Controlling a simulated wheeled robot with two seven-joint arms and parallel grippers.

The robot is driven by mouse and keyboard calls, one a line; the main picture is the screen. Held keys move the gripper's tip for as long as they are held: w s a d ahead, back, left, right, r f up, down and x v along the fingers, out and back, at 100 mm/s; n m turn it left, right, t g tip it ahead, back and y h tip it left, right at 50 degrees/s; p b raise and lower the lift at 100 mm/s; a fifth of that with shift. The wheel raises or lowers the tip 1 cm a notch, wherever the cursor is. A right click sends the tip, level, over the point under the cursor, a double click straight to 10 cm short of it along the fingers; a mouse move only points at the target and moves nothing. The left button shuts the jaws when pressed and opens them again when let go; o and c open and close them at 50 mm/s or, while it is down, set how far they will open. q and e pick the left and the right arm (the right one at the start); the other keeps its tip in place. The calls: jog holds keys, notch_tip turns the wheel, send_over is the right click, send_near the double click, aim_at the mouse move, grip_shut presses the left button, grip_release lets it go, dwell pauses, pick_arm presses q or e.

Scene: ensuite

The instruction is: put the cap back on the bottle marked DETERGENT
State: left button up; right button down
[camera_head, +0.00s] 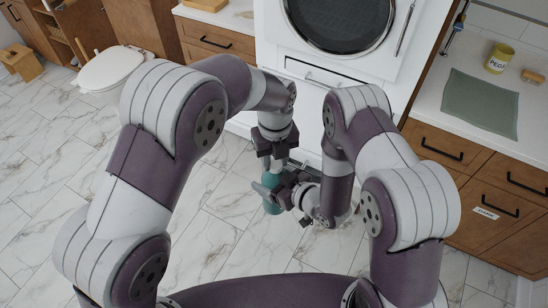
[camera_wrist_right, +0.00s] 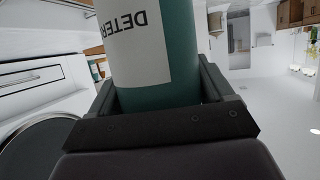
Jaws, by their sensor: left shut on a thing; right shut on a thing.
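The teal bottle (camera_head: 271,207) is in my right gripper (camera_head: 279,190), in front of the white appliance and above the floor. In the right wrist view, the bottle (camera_wrist_right: 160,95) fills the space between the fingers, and its white label shows "DETER" upside down in the picture. My right gripper is shut around the bottle's body. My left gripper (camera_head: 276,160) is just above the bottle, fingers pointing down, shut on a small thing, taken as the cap. Its fingers hide the cap and the bottle's mouth, so I cannot tell whether the two touch.
A white front-loading appliance (camera_head: 330,75) stands ahead. On the right counter are a yellow pot marked PEGS (camera_head: 498,60), a brush (camera_head: 532,77) and a grey-green mat (camera_head: 480,103). Drawers (camera_head: 490,200) line the right. A toilet (camera_head: 108,72) stands back left. Marble floor (camera_head: 60,170) is clear at left.

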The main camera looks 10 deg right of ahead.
pick_arm(q)
jog(key=m, duration=0.3)
jog(key=o, duration=1)
jog(key=shift+r, duration=0.1)
jog(key=shift+r, duration=2.2)
jog(key=o, duration=0.6)
jog(key=shift+c, duration=0.2)
